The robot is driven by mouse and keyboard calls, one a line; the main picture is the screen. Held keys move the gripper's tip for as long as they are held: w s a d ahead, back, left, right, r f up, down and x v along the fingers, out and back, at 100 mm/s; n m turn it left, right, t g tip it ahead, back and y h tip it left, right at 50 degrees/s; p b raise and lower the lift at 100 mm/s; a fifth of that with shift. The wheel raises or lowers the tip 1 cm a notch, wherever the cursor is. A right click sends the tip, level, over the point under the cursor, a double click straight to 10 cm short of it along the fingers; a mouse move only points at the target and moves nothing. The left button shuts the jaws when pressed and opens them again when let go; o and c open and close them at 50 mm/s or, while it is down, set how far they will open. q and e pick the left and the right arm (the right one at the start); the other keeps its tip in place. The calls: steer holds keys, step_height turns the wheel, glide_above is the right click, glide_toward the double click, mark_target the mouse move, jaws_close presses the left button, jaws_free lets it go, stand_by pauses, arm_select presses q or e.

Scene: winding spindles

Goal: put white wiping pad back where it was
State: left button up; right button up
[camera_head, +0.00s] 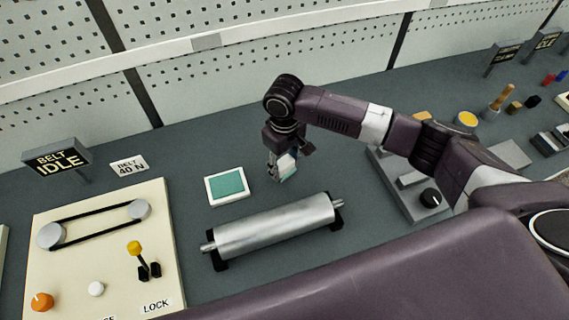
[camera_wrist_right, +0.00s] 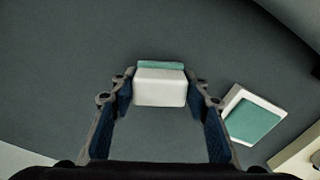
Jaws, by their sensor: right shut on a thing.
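The white wiping pad (camera_head: 287,164) has a teal strip along one side. My right gripper (camera_head: 284,170) is shut on it and points down over the grey bench behind the metal roller. In the right wrist view the pad (camera_wrist_right: 160,90) sits between the two fingertips of my right gripper (camera_wrist_right: 160,84). I cannot tell whether the pad touches the bench. A white-rimmed square tray (camera_head: 212,200) with a teal inside lies to the left of the gripper, apart from it. The tray also shows at the right in the right wrist view (camera_wrist_right: 233,97). My left gripper is out of view.
A silver roller (camera_head: 275,226) lies on black supports in front of the pad. A cream belt panel (camera_head: 110,245) with knobs and a lever stands at the left. A grey device (camera_head: 405,185) with a black knob is right of the gripper. Bare bench surrounds the tray.

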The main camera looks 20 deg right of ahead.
mark_target(284, 162)
steer(key=shift+f, duration=0.2)
steer(key=shift+f, duration=0.1)
steer(key=o, duration=1.1)
steer(key=shift+r, duration=0.5)
step_height(284, 162, up, 11)
steer(key=b, duration=0.2)
steer(key=shift+r+b, duration=0.15)
steer(key=shift+b, duration=0.25)
steer(key=shift+r, duration=0.1)
